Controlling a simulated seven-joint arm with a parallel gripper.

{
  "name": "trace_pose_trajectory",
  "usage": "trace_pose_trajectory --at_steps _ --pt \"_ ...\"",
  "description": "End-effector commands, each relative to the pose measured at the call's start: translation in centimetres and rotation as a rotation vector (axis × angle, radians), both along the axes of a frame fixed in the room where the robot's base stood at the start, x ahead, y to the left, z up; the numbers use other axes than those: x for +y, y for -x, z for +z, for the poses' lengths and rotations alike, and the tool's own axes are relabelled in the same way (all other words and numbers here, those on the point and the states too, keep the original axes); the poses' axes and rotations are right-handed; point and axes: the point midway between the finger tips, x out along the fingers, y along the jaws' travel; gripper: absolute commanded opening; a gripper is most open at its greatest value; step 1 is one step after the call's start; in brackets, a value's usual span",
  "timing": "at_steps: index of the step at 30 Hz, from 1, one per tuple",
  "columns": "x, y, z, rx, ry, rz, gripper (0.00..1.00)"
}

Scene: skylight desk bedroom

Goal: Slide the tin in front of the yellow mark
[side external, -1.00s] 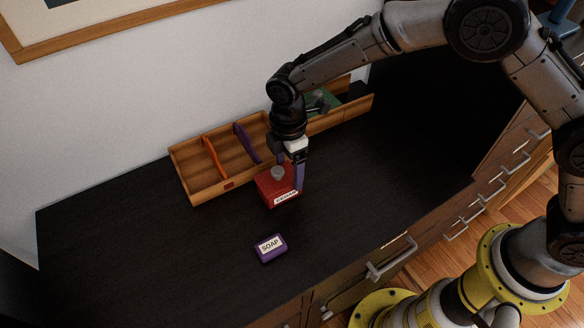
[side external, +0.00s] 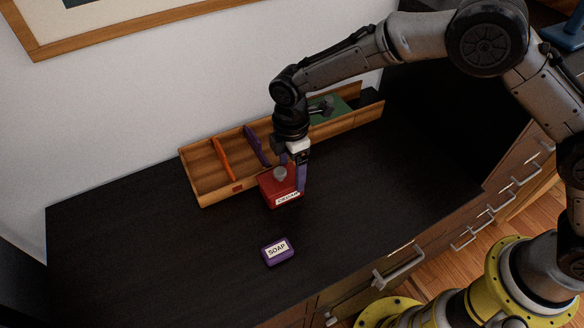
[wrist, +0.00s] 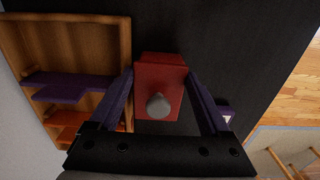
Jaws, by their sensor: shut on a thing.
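A red tin (side external: 279,187) with a grey knob on its lid and a white label stands on the dark desk, close in front of the wooden divided box. My gripper (side external: 300,190) points down over the tin with its purple fingers around it. In the wrist view the tin (wrist: 160,75) sits between the two fingers of my gripper (wrist: 160,82), which is shut on it. The label's word is partly unreadable. I see no yellow mark; a small red mark (side external: 237,188) is on the box's front wall. The tin and my gripper hide part of that wall.
The wooden box (side external: 213,200) has an orange divider (side external: 222,159) and a purple divider (side external: 257,146); a green section (side external: 325,112) lies at its right. A purple soap box (side external: 278,251) lies nearer the desk's front edge. The desk's left part is clear.

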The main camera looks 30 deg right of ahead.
Motion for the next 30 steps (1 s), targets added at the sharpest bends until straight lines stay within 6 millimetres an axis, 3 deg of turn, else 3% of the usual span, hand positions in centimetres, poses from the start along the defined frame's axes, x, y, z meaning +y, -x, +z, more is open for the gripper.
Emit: trace_pose_trajectory --at_steps 8,9,12,19,30 --pt "0.2 -0.5 0.1 -0.013 -0.007 0.001 0.28" --pt "0.2 -0.5 0.1 -0.014 -0.007 0.001 0.85" --pt "0.2 -0.5 0.1 -0.014 -0.007 0.001 1.0" --pt "0.3 -0.6 1.2 -0.018 -0.009 0.0 1.0" --pt "0.1 -0.3 6.3 -0.007 -0.004 0.0 1.0"
